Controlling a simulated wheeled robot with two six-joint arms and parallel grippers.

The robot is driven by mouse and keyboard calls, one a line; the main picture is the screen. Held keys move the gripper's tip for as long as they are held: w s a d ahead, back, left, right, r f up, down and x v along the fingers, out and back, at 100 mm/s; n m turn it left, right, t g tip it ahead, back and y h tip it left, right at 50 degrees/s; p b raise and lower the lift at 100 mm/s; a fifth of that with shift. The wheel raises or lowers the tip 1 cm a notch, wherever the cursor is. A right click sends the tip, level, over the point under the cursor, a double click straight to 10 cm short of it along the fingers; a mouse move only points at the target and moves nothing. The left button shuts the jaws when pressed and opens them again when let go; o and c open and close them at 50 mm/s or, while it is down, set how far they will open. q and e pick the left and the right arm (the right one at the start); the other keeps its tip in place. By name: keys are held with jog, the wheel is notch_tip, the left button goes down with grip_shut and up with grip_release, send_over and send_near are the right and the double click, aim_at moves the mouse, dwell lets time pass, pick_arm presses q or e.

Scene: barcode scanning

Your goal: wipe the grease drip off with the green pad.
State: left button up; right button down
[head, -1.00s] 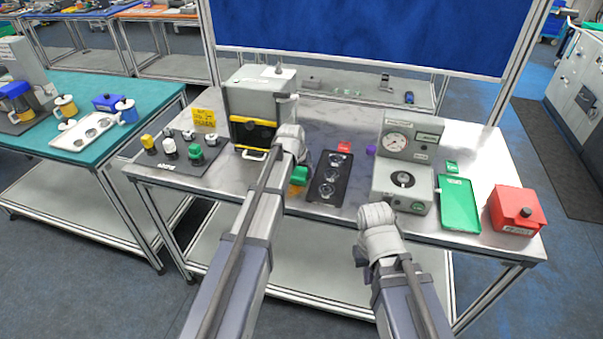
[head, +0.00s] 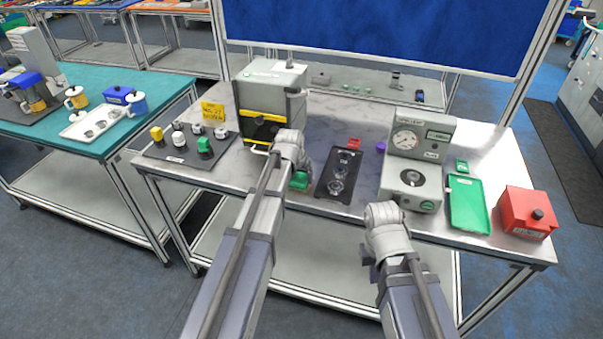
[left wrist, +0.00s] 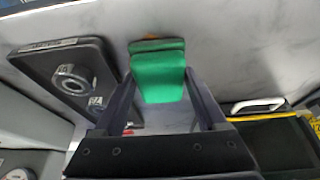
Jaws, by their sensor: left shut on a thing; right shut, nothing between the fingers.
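My left gripper (left wrist: 160,95) is shut on the green pad (left wrist: 160,72), which sticks out beyond the fingertips over the pale bench top. A small orange-brown patch (left wrist: 150,37), which looks like the grease drip, shows at the pad's far edge; the pad hides any more of it. In the head view the green pad (head: 300,181) is low by the bench's front edge, between the grey box machine and the black tray. I cannot tell if the pad touches the surface. My right gripper (head: 382,215) is shut and empty before the gauge unit, its fingers mostly hidden by the wrist.
A grey machine with a yellow-edged front (head: 271,105) stands behind my left gripper. A black tray with round parts (head: 334,187) is just right of the pad. The gauge unit (head: 413,165), green tray (head: 468,203) and red box (head: 526,212) fill the right side.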

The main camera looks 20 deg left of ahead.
aim_at(303, 190)
pick_arm(q)
jog(key=shift+s+f, duration=0.15)
jog(key=shift+s, duration=1.95)
jog(key=shift+d+f+b, duration=0.15)
jog(key=shift+d+b, duration=0.15)
jog(key=shift+d, duration=0.7)
